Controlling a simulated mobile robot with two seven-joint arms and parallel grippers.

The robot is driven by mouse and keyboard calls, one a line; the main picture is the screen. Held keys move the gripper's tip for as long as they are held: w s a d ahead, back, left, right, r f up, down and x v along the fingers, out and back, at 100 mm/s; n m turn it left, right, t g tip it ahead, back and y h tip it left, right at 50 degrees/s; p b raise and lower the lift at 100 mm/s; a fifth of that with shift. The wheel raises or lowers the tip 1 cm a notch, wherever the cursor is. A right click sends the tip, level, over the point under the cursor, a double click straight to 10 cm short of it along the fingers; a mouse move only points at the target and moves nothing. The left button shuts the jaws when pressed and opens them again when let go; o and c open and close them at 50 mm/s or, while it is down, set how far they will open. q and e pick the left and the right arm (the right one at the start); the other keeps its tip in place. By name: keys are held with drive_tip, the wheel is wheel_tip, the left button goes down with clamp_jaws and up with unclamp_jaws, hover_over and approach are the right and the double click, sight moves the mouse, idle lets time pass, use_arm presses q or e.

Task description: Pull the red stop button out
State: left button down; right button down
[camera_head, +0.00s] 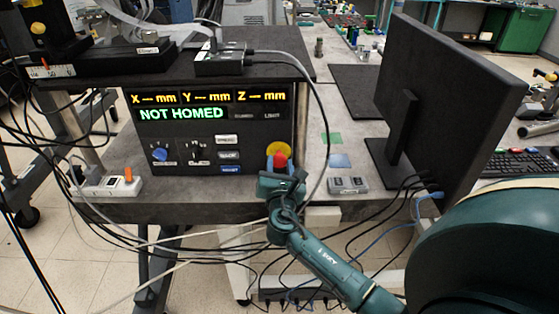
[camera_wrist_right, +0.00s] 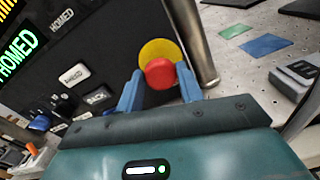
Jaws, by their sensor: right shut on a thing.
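The red stop button (camera_head: 280,160) sits on a yellow round plate (camera_head: 279,149) at the lower right of the black control panel (camera_head: 215,125). In the right wrist view the red button (camera_wrist_right: 160,73) shows in front of the yellow plate (camera_wrist_right: 158,50). My right gripper (camera_head: 280,167) is at the button, with its blue fingers (camera_wrist_right: 159,90) on either side of it, shut on it. Part of the button is hidden by the gripper in the head view. My left gripper is not in view.
The panel display reads "NOT HOMED" (camera_head: 181,114). A blue knob (camera_head: 160,154) and small push buttons are to the left. A metal post (camera_wrist_right: 192,40) stands close at the right. A monitor (camera_head: 440,105) and loose cables (camera_head: 325,130) are to the right.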

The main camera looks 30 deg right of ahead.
drive_tip(key=c, duration=0.9)
unclamp_jaws()
drive_tip(key=shift+s, duration=0.15)
drive_tip(key=shift+a, duration=0.1)
drive_tip(key=b+v, duration=0.1)
drive_tip(key=v, duration=1.2)
drive_tip(key=shift+s, duration=0.1)
drive_tip(key=s+a+f+m+g+y+p, duration=0.3)
drive_tip(key=s+a+f+m+y, duration=0.9)
drive_tip(key=m, duration=1.1)
drive_tip(key=shift+s+a+f+m+g+y, duration=0.3)
drive_tip(key=shift+s+g+y, duration=0.2)
drive_tip(key=shift+s+g, duration=0.25)
